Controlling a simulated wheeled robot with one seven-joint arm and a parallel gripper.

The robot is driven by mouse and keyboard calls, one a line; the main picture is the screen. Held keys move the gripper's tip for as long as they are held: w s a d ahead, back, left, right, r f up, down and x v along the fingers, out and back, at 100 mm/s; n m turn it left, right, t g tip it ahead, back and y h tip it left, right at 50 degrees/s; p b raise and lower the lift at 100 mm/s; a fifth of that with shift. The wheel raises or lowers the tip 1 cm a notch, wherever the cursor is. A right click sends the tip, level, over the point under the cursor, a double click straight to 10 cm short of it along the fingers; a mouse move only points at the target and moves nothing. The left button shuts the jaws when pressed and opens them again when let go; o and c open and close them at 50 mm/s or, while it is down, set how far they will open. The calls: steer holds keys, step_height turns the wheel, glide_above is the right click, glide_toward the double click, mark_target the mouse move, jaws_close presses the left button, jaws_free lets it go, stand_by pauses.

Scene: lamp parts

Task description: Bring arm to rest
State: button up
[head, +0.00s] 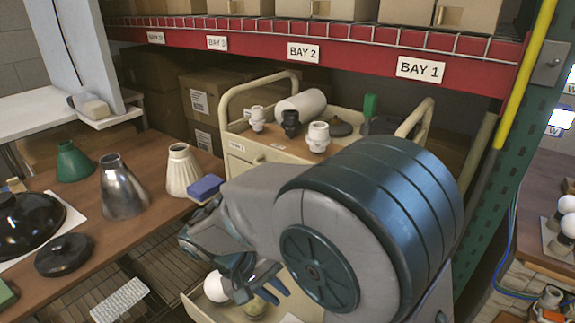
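My arm crosses the middle of the head view, with its large grey and teal joint in front of the cart. My gripper (256,291) points down at the lower centre, over the cart's open drawer or low tray (193,312). A white round bulb (216,286) is just left of the fingers. A small pale brownish piece (252,309) shows below the fingers; whether they touch it is unclear. The finger gap is partly hidden by the wrist and fingers.
The cream cart (239,150) carries white and black sockets and a white roll. The left table (140,205) holds green (73,162), silver (122,190) and cream (184,172) cone shades, a blue block (206,187) and black domes. A red shelf beam (330,50) crosses above; a green post stands right.

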steer(key=s+d+r+m+t+y+p, duration=0.1)
steer(key=s+d+r+m+y+p, duration=0.1)
steer(key=d+r+p, duration=0.5)
steer(key=s+d+r+m+t+y+p, duration=0.1)
steer(key=s+d+r+m+y+p, duration=0.2)
steer(key=d+r+p, duration=0.3)
steer(key=d+r+y, duration=0.1)
steer(key=d+r, duration=0.1)
steer(key=r, duration=0.2)
steer(key=s+d+r, duration=0.1)
steer(key=d+r, duration=0.1)
steer(key=r, duration=0.3)
steer(key=shift+s+d+r+y+p, duration=0.2)
steer(key=shift+d+y+p, duration=0.1)
steer(key=shift+y+p, duration=0.1)
steer(key=shift+a, duration=0.1)
